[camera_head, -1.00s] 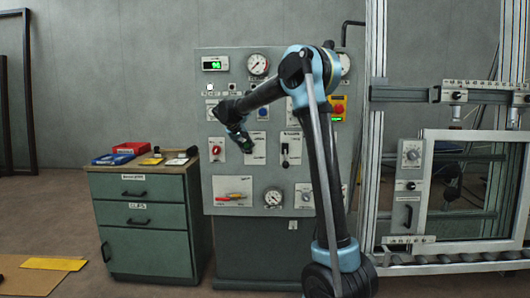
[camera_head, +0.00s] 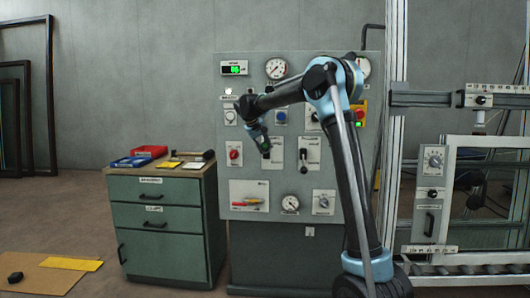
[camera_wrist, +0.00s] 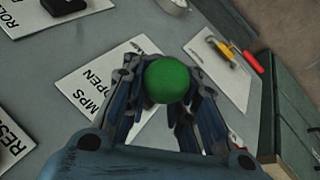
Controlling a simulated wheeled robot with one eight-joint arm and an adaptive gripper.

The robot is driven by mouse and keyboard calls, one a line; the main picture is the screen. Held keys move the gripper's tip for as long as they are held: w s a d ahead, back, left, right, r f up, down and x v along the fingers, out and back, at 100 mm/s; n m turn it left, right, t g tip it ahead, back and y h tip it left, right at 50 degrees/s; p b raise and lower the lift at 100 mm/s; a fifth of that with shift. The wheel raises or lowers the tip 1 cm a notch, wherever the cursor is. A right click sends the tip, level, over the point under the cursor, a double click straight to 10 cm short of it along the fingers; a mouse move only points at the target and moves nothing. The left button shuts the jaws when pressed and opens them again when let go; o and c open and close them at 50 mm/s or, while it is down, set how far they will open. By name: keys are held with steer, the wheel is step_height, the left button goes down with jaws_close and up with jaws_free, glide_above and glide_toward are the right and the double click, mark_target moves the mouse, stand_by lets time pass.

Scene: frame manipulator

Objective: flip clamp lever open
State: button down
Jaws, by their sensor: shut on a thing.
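A round green knob (camera_wrist: 167,80) sits between the fingers of my gripper (camera_wrist: 168,100) in the wrist view. The fingers are closed around its sides. A white plate (camera_wrist: 92,85) behind it carries lettering that ends in "MPS OPEN", partly covered by the fingers. The lever's shaft is hidden behind the knob and fingers. In the head view my gripper (camera_head: 264,146) is at the face of the grey control panel (camera_head: 258,182), right of a red knob (camera_head: 234,153). The knob it holds is too small there to make out clearly.
A black-handled lever (camera_head: 303,154) is on the panel right of my gripper. A green drawer cabinet (camera_head: 160,235) stands left. A metal frame station (camera_head: 398,130) stands right.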

steer(key=c, duration=1.3)
jaws_free()
steer(key=shift+r, duration=0.1)
steer(key=shift+c, duration=0.2)
steer(key=v, duration=1.1)
steer(key=shift+s+a+r, duration=0.15)
steer(key=shift+r, duration=0.2)
